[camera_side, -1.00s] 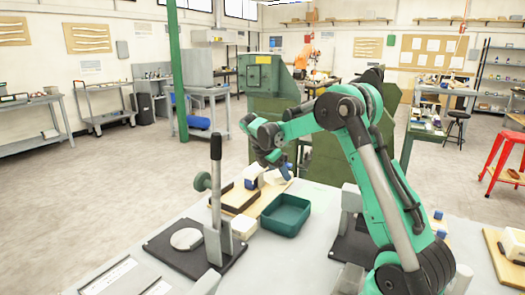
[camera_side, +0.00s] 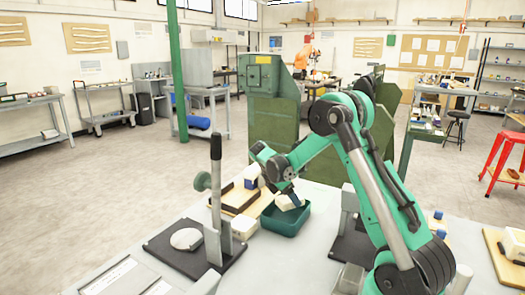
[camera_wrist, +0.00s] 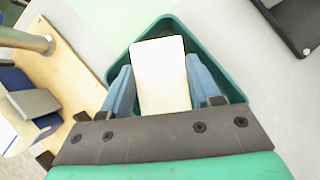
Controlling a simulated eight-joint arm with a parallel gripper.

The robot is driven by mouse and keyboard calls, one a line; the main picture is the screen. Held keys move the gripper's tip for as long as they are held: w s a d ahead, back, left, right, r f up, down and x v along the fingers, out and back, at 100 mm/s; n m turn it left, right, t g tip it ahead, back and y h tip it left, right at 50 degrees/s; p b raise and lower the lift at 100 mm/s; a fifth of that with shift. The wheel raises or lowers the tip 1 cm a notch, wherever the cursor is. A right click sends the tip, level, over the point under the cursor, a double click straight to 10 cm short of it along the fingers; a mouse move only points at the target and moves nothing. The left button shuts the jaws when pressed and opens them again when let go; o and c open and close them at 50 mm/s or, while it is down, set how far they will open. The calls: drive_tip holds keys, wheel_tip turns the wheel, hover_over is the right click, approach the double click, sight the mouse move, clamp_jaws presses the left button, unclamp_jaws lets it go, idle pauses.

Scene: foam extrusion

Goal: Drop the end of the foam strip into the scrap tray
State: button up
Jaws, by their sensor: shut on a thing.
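A cream foam piece (camera_wrist: 160,72) is held between the two blue fingers of my gripper (camera_wrist: 162,90) in the wrist view. In the side view my gripper (camera_side: 291,198) is shut on this foam piece (camera_side: 285,203), low over the dark green scrap tray (camera_side: 285,225). The tray's rim also shows around the foam in the wrist view (camera_wrist: 218,66). The foam appears within the tray's outline; I cannot tell whether it touches the tray floor.
A wooden board (camera_side: 263,204) with a dark block lies left of the tray. A black-based press (camera_side: 165,251) with an upright lever stands nearer left. A small white block (camera_side: 244,227) sits between them. Bare grey bench top lies in front of the tray.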

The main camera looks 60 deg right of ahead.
drive_tip(key=o, duration=1.3)
drive_tip(key=shift+v, duration=2.95)
drive_tip(key=s+a+r+m+t+y, duration=0.1)
drive_tip(key=a+m+t, duration=0.4)
drive_tip(key=a, duration=0.7)
drive_tip(key=s+a+r+m+t+y, duration=0.2)
drive_tip(key=a+r+m+t+y, duration=0.1)
drive_tip(key=a, duration=0.9)
drive_tip(key=m+t+y, duration=0.1)
drive_tip(key=m+t, duration=0.1)
drive_tip(key=m, duration=0.1)
drive_tip(key=shift+s+a+r+t, duration=0.15)
drive_tip(key=shift+s+a+t, duration=0.2)
drive_tip(key=shift+t, duration=0.05)
